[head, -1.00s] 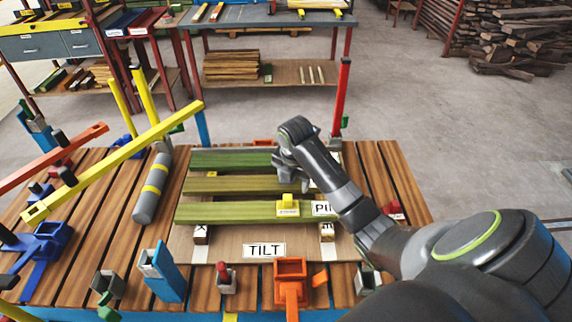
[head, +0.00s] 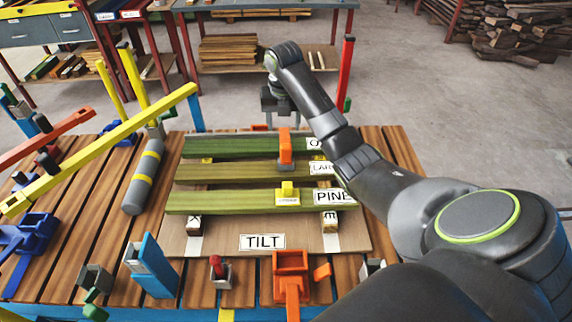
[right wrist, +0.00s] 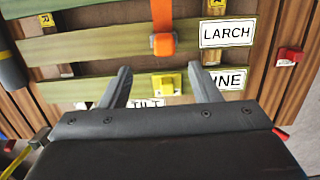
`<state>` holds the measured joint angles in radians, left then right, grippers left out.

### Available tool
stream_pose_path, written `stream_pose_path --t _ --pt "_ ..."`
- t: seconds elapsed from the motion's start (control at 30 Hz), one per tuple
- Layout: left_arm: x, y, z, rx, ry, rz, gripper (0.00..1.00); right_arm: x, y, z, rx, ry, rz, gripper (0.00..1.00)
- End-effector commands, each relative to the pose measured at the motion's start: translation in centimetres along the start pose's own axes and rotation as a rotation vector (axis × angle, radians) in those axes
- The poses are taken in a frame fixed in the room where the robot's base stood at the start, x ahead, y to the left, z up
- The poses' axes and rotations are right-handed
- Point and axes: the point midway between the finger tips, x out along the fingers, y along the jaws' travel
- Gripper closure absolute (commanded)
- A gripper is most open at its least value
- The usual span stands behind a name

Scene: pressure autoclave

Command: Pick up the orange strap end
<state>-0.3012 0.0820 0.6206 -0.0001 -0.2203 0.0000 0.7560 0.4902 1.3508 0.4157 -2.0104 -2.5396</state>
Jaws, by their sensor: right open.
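The orange strap end (head: 285,148) lies over the far and middle greenish boards, with a thicker orange block at its near end. It also shows in the right wrist view (right wrist: 163,44), above and beyond the fingertips, near the LARCH label. My right gripper (head: 279,105) is at the far side of the boards, beyond the strap end; its fingers are small and dark there. In the right wrist view its two fingers (right wrist: 160,82) are spread wide with nothing between them touching. My left gripper is not in view.
A yellow clip (head: 287,194) sits on the near board (head: 230,201). A PINE label (head: 334,196) and a TILT label (head: 262,242) are close by. A long yellow bar (head: 120,140) slants on the left, and a red post (head: 344,75) stands at the back right.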

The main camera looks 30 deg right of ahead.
Motion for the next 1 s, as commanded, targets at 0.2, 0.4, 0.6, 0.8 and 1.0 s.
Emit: stream_pose_path --t 0.2,0.4,0.6,0.8,1.0 --pt "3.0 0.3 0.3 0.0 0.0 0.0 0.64 2.7 0.0 -0.1 0.0 -0.001 0.0 0.44" --pt "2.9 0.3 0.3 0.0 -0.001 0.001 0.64 5.4 -0.1 -0.1 0.001 0.005 -0.002 0.44" --pt "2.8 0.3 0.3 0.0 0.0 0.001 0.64 7.5 -0.1 0.0 0.001 0.001 -0.001 0.44" --pt "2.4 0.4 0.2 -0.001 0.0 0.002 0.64 9.2 -0.4 -0.3 0.001 0.004 -0.001 0.44" --pt "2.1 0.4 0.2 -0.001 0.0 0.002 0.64 12.2 -0.7 -0.4 0.001 0.002 -0.001 0.44"
